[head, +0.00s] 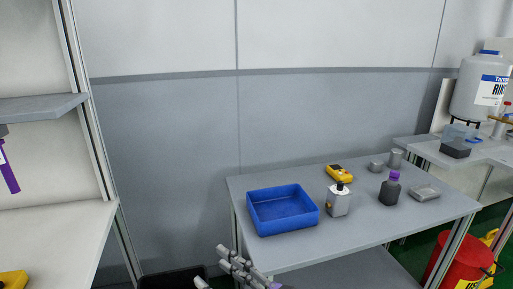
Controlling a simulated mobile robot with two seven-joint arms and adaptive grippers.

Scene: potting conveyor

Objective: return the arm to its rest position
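The rest of the hand and the arm is mostly cut off by the bottom edge. My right gripper is not in view.
A dark bin (172,279) stands low at the left. A shelf unit (60,216) stands farther left.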

